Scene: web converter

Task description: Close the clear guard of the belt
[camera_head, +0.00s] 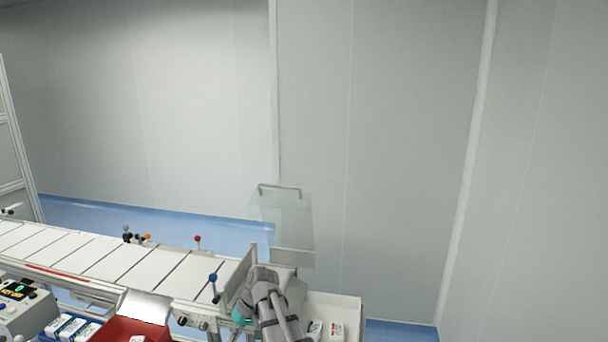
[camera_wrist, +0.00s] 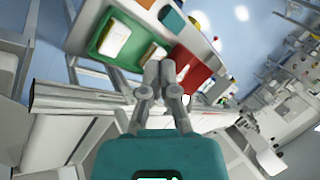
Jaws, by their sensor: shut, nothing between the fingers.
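The clear guard (camera_head: 290,228) stands raised and nearly upright at the right end of the belt (camera_head: 130,262) in the head view. A grey bar handle (camera_head: 280,188) runs along its top edge. I cannot make out the guard in the wrist view. My gripper (camera_wrist: 161,70) is shut and empty in the wrist view, its fingertips together. In the head view my arm is low in front of the belt's right end, below the guard; the fingertips cannot be made out there. My gripper looks apart from the handle.
A red bin (camera_head: 128,329) and white cartons (camera_head: 72,329) are in front of the belt. A blue-knobbed lever (camera_head: 213,287) stands left of my arm, and a red-knobbed one (camera_head: 197,242) behind the belt. A pale box (camera_head: 340,308) is at the right. Space above the belt is clear.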

